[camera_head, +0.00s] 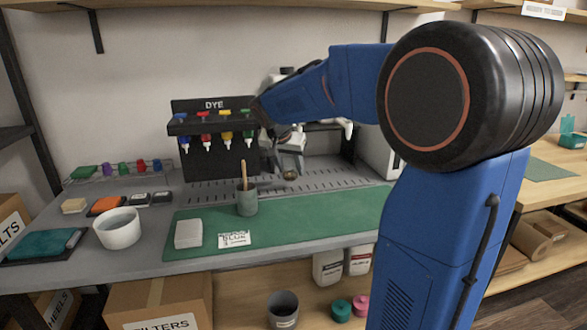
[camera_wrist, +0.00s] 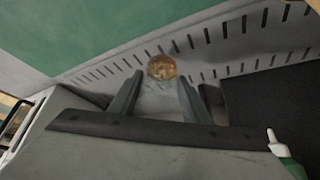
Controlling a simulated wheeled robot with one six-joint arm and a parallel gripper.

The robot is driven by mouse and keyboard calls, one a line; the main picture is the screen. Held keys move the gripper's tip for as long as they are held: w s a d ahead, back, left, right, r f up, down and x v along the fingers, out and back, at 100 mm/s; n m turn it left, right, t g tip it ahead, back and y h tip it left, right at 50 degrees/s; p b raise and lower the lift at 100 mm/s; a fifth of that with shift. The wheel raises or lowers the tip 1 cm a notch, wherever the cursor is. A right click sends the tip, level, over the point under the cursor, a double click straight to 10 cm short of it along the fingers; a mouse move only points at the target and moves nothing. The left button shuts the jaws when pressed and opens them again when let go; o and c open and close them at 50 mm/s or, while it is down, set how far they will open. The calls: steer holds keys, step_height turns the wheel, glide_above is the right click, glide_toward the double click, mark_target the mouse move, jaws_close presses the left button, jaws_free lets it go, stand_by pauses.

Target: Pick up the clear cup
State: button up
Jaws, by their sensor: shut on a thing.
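The clear cup (camera_wrist: 162,67) is in the wrist view between my two fingers, with a round, brownish-orange end facing out. In the head view the cup (camera_head: 290,176) is small and shows just below the fingers; its clear walls are hard to make out. My gripper (camera_head: 289,164) is shut on it, over the slotted metal strip at the back of the bench. My gripper also fills the lower part of the wrist view (camera_wrist: 160,82). I cannot tell whether the cup touches the strip.
A black DYE dispenser (camera_head: 213,105) with coloured taps stands left of my gripper. A grey pot (camera_head: 247,203) with a wooden stick, a white block (camera_head: 188,234) and a BLUE card (camera_head: 235,239) are on the green mat (camera_head: 330,215). A white bowl (camera_head: 117,228) stands left.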

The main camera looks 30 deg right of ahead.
steer(key=s+a+r, duration=0.3)
steer(key=s+a, duration=0.1)
steer(key=shift+a+r, duration=0.15)
steer(key=shift+a, duration=0.25)
steer(key=shift+s+a, duration=0.1)
stand_by(0.3)
